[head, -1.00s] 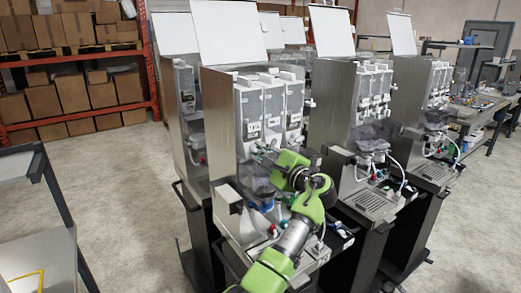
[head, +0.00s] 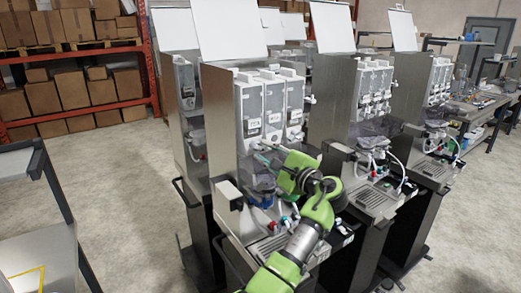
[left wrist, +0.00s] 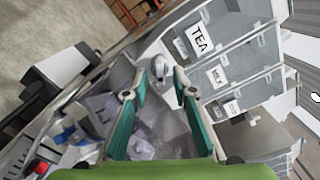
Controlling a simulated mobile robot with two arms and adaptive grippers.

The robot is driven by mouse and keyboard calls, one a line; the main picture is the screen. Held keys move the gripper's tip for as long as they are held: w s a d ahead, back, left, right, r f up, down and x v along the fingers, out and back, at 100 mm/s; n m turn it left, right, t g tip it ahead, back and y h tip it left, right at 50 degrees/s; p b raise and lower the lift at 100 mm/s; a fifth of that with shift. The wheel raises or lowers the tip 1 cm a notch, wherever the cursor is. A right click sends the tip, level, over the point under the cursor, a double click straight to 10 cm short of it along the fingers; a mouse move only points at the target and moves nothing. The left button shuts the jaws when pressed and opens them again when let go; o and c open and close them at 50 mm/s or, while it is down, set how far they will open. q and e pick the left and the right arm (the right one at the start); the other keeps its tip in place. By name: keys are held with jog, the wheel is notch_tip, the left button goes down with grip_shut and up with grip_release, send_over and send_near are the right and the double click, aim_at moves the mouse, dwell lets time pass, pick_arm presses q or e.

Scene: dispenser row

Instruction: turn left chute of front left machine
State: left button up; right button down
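The front left machine (head: 226,125) stands near the middle of the head view with its lid up. Its white canisters (head: 262,105) stand side by side; the left one reads TEA in the left wrist view (left wrist: 200,38). A small grey rounded piece (left wrist: 160,68), which looks like the left chute, is below the TEA canister. My left gripper (head: 263,150) is at the front of this machine, below the canisters. In the left wrist view its two green fingers (left wrist: 155,93) are apart, with the grey piece just beyond and between their tips. Contact cannot be told. My right gripper is not in view.
Clear plastic bowls (left wrist: 185,128) lie below my left fingers. The drip tray (head: 270,243) and coloured knobs are under my left arm. More machines (head: 350,120) stand to the right and behind. A grey cart (head: 40,240) is at the left, with open floor between.

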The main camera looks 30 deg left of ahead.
pick_arm(q)
jog(key=v, duration=0.8)
jog(key=shift+s+d, duration=0.2)
jog(key=shift+d, duration=0.15)
